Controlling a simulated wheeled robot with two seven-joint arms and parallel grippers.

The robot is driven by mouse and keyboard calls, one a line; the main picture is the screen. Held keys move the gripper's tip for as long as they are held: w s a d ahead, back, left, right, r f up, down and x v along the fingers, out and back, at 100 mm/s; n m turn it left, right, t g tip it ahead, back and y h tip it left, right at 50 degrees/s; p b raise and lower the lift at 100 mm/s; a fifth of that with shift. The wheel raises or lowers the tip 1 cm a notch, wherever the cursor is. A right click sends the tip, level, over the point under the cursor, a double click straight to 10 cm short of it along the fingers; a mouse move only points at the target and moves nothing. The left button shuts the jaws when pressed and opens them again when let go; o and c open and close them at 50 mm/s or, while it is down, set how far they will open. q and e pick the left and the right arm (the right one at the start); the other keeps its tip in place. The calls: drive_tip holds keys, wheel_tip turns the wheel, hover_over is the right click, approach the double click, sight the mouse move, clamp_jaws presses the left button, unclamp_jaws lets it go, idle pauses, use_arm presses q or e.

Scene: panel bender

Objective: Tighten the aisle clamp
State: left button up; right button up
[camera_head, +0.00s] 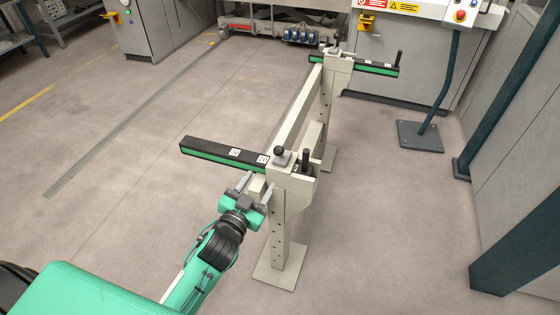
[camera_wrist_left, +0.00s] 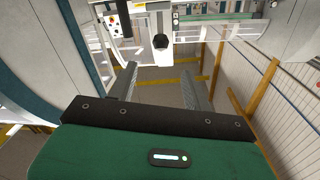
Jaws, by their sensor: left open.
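A pale stand carries a clamp head on each of its two posts. The near clamp (camera_head: 292,172) has a black round knob (camera_head: 281,151) on top and a black upright handle (camera_head: 306,160) beside it. The far clamp (camera_head: 338,62) is similar. No label shows which is the aisle clamp. My left gripper (camera_head: 254,187) is open and empty, just left of the near clamp head. In the left wrist view, a black knob (camera_wrist_left: 160,42) lies ahead, between and beyond the open fingertips (camera_wrist_left: 159,70). My right gripper is not in view.
A black-and-green bar (camera_head: 215,152) juts left from the near clamp; another (camera_head: 370,67) extends right from the far one. A pedestal foot (camera_head: 420,136) and grey machine panels stand at the right. The floor left of the stand is clear.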

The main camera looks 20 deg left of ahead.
sight(276, 155)
use_arm(q)
drive_tip(key=w, duration=0.4)
drive_tip(key=w+d, duration=0.1)
drive_tip(key=w, duration=0.4)
drive_tip(key=w+p, duration=0.1)
drive_tip(key=w, duration=0.4)
drive_tip(key=shift+d, duration=0.15)
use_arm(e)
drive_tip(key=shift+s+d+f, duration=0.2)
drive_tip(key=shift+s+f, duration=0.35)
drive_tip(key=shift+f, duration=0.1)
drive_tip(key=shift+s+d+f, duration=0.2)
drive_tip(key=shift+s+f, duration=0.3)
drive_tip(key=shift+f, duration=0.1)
use_arm(q)
clamp_jaws()
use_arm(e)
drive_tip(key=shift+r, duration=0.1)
